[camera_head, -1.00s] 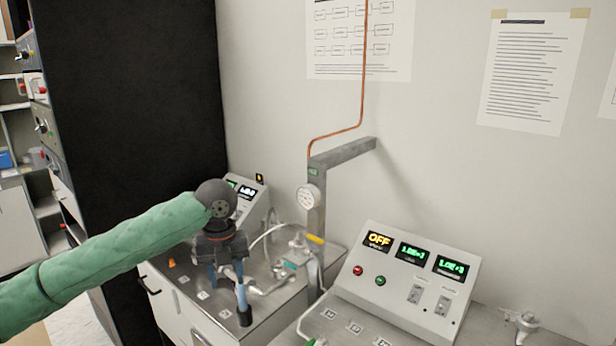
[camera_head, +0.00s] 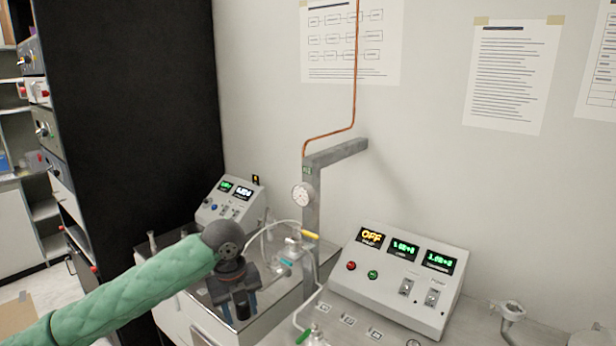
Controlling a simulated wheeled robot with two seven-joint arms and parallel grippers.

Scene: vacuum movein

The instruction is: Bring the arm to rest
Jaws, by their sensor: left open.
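My left arm (camera_head: 130,295), in a green quilted sleeve, comes in from the lower left. My left gripper (camera_head: 240,306) hangs below its dark round wrist, pointing down over the front of the left bench. Its jaws are open, and no object shows between them. The wrist and gripper hide part of the bench top. My right gripper is out of view.
Behind the gripper stand a small control box (camera_head: 230,200), glass tubing (camera_head: 290,250) and a grey post (camera_head: 312,200) with a round gauge (camera_head: 302,194). A larger control box (camera_head: 395,282) reading OFF sits right. A black panel (camera_head: 120,120) rises at left.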

